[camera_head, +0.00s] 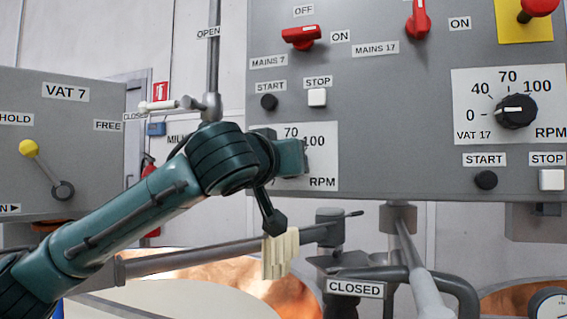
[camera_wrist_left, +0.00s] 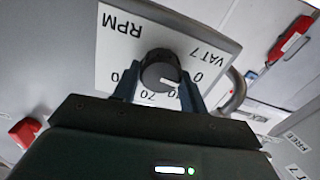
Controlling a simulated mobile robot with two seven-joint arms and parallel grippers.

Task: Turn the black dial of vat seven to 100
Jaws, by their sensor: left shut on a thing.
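The black dial of vat seven (camera_wrist_left: 158,70) sits on a white plate marked VAT 7 and RPM (camera_wrist_left: 125,28). In the left wrist view the plate appears upside down, and the dial's white mark points near 40. My left gripper (camera_wrist_left: 158,88) is shut on the dial, one finger on each side. In the head view my left gripper (camera_head: 292,158) covers the dial and part of the plate (camera_head: 325,150); 70, 100 and RPM stay readable. My right gripper is in neither view.
A similar black dial (camera_head: 516,111) of vat 17 is at the right. Red mains switches (camera_head: 302,37) and START and STOP buttons (camera_head: 317,97) sit above the plate. Pipes and a CLOSED label (camera_head: 355,289) are below. A yellow-knobbed lever (camera_head: 30,149) is at the left.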

